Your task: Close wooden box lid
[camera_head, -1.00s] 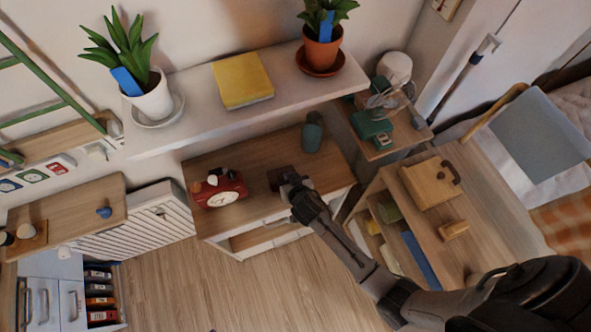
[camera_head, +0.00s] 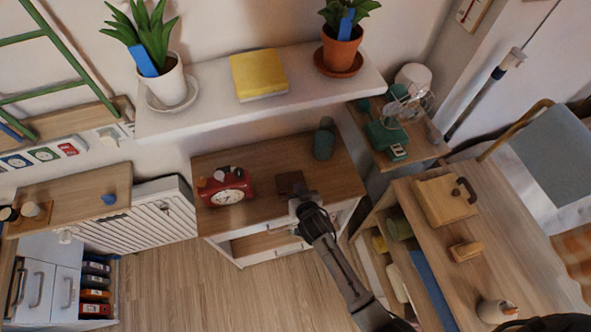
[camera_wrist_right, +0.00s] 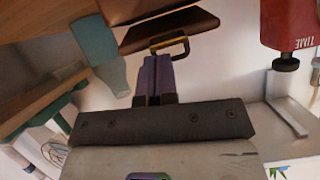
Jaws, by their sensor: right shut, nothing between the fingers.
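The wooden box (camera_head: 290,182) is small and dark brown and stands on the low dresser, right of the red clock. In the right wrist view, dark brown panels of the box (camera_wrist_right: 172,30) show at the top, with a brass loop or clasp (camera_wrist_right: 170,44) on the near one. I cannot tell for sure how far the lid is open. My right gripper (camera_head: 303,201) is just in front of the box, at the dresser's front edge. In the wrist view its fingers (camera_wrist_right: 153,75) are shut and empty, their tips close to the clasp. My left gripper is not in view.
The red clock (camera_head: 226,187) stands left of the box, and a dark green canister (camera_head: 324,143) behind it to the right. A white shelf (camera_head: 210,116) with plants overhangs the back. A wooden desk (camera_head: 500,230) stands right of my arm. Bare floor (camera_head: 180,280) lies in front.

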